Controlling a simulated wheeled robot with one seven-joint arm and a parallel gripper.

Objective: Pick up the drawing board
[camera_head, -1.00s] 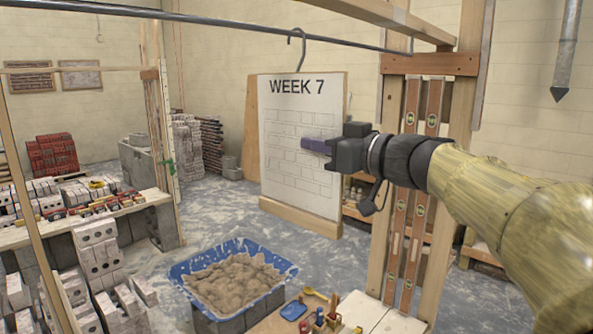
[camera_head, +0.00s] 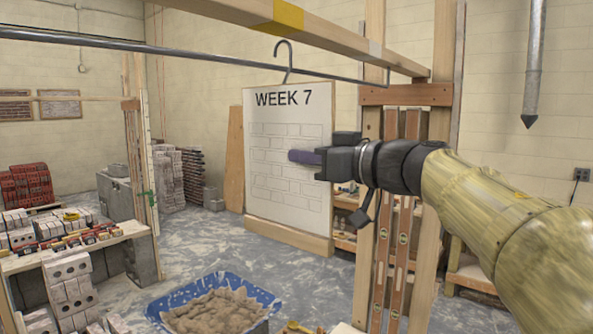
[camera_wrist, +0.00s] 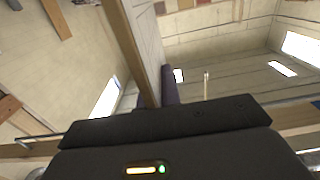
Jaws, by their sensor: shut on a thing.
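The drawing board (camera_head: 275,125) is a white sheet headed "WEEK 7" with a brick pattern, a wooden rail along its bottom and a metal hook (camera_head: 288,62) on top. It is upright. My gripper (camera_head: 304,157) reaches in from the right and is shut on the board's right side, about mid-height. In the wrist view the board (camera_wrist: 150,42) runs edge-on up from the purple finger (camera_wrist: 170,85). The hook's curve stands above the metal rod (camera_head: 200,58), which crosses its shank.
A wooden beam (camera_head: 345,45) runs above the rod. A timber post with levels (camera_head: 395,235) stands right of the board, behind my arm. A blue mortar tub (camera_head: 262,298) is below. Block stacks (camera_head: 75,290) and a bench fill the left. Bare floor (camera_head: 195,245) lies between.

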